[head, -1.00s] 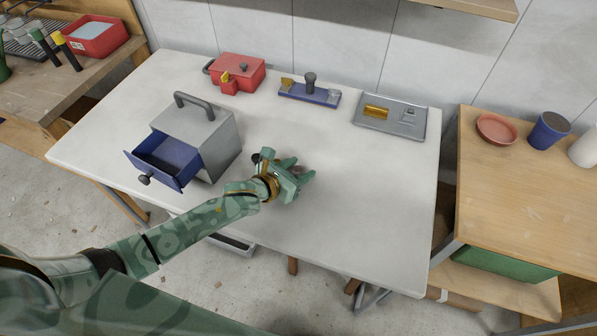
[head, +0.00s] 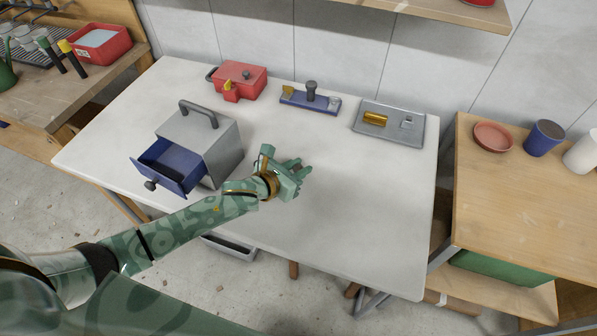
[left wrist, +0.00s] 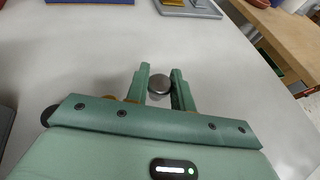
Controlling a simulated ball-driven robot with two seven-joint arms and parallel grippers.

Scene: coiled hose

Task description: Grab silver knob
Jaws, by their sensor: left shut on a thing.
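The silver knob (left wrist: 159,84) is a small round grey piece with a flat top. In the left wrist view it sits between the two green fingers of my left gripper (left wrist: 161,82). The fingers are shut on it. In the head view my left gripper (head: 298,172) is low over the middle of the white table, right of the grey box; the hand hides the knob there. Whether the knob touches the table is not clear. My right gripper is not in view.
A grey box (head: 216,148) with an open blue drawer (head: 168,167) stands left of my left gripper. A red box (head: 240,77), a blue base with a dark knob (head: 308,101) and a grey tray (head: 392,131) line the table's back. The table's right front is clear.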

